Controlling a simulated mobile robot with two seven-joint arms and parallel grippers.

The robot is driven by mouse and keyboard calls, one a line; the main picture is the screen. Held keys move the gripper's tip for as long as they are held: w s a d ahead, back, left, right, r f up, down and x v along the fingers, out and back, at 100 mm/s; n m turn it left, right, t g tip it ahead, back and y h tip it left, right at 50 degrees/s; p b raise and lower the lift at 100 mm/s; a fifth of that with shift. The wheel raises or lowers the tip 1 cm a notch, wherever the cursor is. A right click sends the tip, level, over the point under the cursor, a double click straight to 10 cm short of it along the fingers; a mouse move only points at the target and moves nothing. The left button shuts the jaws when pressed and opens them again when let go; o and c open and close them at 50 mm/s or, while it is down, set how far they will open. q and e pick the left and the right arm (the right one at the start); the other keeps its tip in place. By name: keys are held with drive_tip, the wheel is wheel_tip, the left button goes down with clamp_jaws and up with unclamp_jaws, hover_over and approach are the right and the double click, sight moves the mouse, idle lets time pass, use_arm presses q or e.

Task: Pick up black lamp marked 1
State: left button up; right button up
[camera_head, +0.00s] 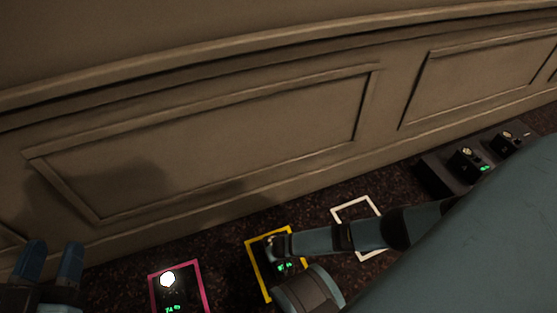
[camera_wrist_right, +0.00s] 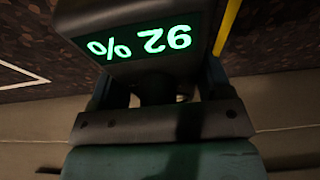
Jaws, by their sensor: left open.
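A black lamp (camera_wrist_right: 140,25) fills the top of the right wrist view, with a green "92 %" readout appearing upside down. My right gripper (camera_wrist_right: 158,92) is at this lamp, one finger on each side; whether they press on it cannot be told. In the head view, a dark lamp (camera_head: 284,267) with a green readout sits in the yellow square, partly hidden by my right arm. Another lamp (camera_head: 170,295), its top glowing white, is in the pink square. My left gripper (camera_head: 53,252) is open and empty at the lower left. No number 1 is legible.
A yellow frame (camera_head: 253,268), a pink frame (camera_head: 152,285) and a white frame (camera_head: 341,209) mark the dark speckled desk. A dark stand (camera_head: 434,178) at the right holds black units with green readouts. A panelled wall (camera_head: 210,150) runs behind.

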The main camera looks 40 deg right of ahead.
drive_tip(key=c, duration=0.9)
drive_tip(key=shift+r, duration=0.1)
drive_tip(key=shift+c, duration=0.2)
